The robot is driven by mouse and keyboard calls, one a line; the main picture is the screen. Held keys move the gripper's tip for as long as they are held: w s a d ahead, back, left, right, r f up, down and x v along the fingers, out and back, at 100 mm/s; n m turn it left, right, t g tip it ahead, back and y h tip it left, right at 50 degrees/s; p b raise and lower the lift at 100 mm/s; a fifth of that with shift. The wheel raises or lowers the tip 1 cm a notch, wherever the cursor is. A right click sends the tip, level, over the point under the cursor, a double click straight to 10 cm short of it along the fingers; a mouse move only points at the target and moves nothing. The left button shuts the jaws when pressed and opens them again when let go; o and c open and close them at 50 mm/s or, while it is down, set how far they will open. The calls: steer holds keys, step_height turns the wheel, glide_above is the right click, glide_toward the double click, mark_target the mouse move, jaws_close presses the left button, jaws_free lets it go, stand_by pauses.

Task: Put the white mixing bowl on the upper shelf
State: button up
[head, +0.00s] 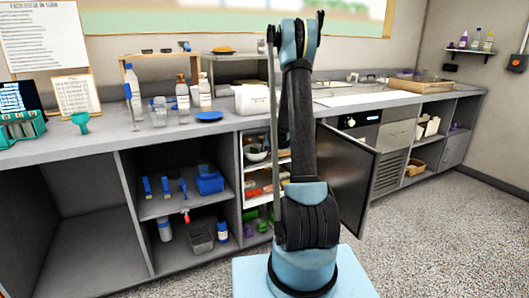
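A small white bowl (256,154) shows partly in the upper part of an open cabinet under the counter, left of my arm. It is small in view, and I cannot tell for sure that it is the mixing bowl. White shelves (251,169) with smaller items show below it, and my arm hides their right part. A small raised shelf (150,56) stands on the back of the counter at the left, and a grey shelf unit (232,68) stands next to it. I cannot tell which is the upper shelf. My gripper is not in view; my arm rises in the middle of the picture.
A dark cabinet door (345,180) stands open right of my arm. An open compartment with blue items (209,182) lies at the left. The speckled floor (440,235) is clear at the right.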

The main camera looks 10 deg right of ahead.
steer(key=shift+s+r, duration=0.1)
stand_by(0.3)
steer(key=v, duration=0.4)
steer(key=shift+s+d+r, duration=0.1)
steer(key=shift+s+r, duration=0.1)
steer(key=s+a+r+n+g, duration=0.1)
steer(key=s+r+g, duration=0.15)
steer(key=s, duration=1.35)
steer(key=s+a+r+g, duration=0.1)
steer(key=s+r, duration=0.3)
steer(key=s, duration=1.2)
steer(key=s+f+n+g+h, duration=0.1)
steer(key=s+f+g, duration=0.1)
steer(key=s, duration=2)
steer(key=shift+s+g, duration=0.2)
steer(key=shift+g, duration=0.55)
steer(key=shift+w+a+f, duration=0.1)
